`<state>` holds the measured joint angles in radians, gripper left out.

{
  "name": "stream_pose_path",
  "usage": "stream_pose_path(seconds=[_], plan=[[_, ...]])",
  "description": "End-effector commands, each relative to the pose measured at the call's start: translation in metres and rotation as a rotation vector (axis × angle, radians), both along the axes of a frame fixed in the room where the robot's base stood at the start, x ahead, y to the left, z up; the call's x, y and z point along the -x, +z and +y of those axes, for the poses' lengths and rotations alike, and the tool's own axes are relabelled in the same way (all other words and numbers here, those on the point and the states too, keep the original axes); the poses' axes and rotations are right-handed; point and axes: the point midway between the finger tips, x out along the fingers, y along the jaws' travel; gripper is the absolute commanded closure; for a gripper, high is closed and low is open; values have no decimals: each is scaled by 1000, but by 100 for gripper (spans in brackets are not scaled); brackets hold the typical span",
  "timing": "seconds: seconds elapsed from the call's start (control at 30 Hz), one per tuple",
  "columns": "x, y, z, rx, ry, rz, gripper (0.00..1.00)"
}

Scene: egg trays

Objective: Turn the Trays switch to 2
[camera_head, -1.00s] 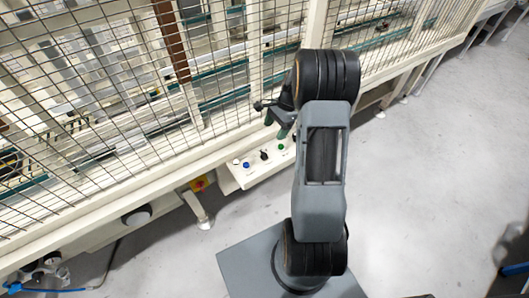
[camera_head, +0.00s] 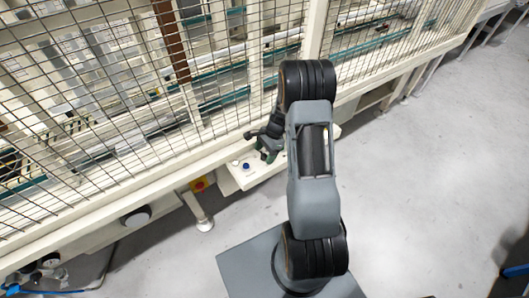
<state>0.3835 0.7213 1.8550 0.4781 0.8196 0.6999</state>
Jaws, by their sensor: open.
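A cream control panel (camera_head: 240,180) juts out from the base of the fenced machine. A blue button (camera_head: 246,166) shows near its left end. The rest of its row of controls, including a black knob, is hidden behind my gripper and arm. My gripper (camera_head: 262,146) is open, small and dark in the head view, over the middle of the panel. I cannot tell whether it touches a control. No switch label is readable.
A wire mesh fence (camera_head: 90,115) runs along the machine above the panel. The grey floor (camera_head: 420,180) on the right is clear.

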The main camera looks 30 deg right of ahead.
Motion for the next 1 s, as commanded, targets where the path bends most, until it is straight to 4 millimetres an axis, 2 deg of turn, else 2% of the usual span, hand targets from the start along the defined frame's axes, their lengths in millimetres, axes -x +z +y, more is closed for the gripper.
stream_pose_path(seconds=[0.13, 0.63, 1.0], plan=[[0, 0, 0, 0, 0, 0, 28], [0, 0, 0, 0, 0, 0, 76], [-1, 0, 0, 0, 82, 0, 77]])
